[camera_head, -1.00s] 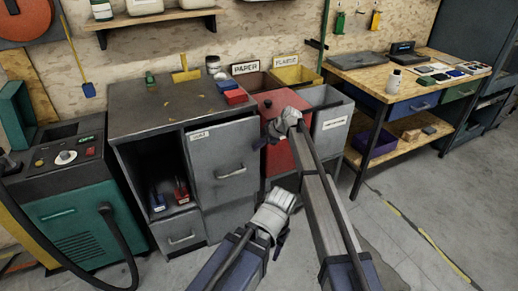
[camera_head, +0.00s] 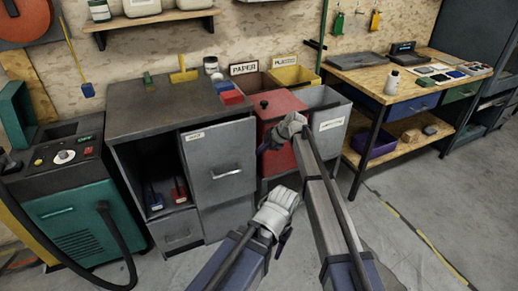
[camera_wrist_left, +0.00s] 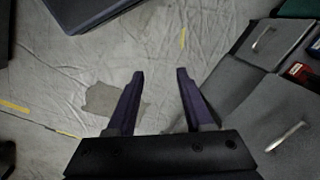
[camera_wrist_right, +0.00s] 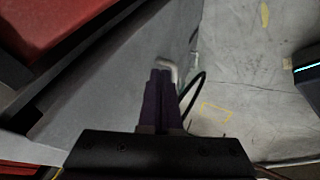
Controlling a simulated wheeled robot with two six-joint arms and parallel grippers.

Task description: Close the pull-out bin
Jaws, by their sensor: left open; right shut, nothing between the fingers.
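The pull-out bin's grey front (camera_head: 222,150), with a label and a bar handle (camera_head: 227,172), is at the right side of the grey cabinet (camera_head: 160,100). My right gripper (camera_head: 262,149) is shut and empty, just right of the front's edge. In the right wrist view its fingertips (camera_wrist_right: 160,72) are close to a pale handle (camera_wrist_right: 170,66) on a grey panel; contact is unclear. My left gripper (camera_head: 284,240) is lower, in front of the cabinet. In the left wrist view it (camera_wrist_left: 160,78) is open above the floor.
A red bin (camera_head: 282,108) and grey, brown and yellow bins stand right of the cabinet. A workbench (camera_head: 400,100) is further right. A teal machine (camera_head: 70,200) with a black hose stands left. The floor (camera_head: 440,220) at the right is clear.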

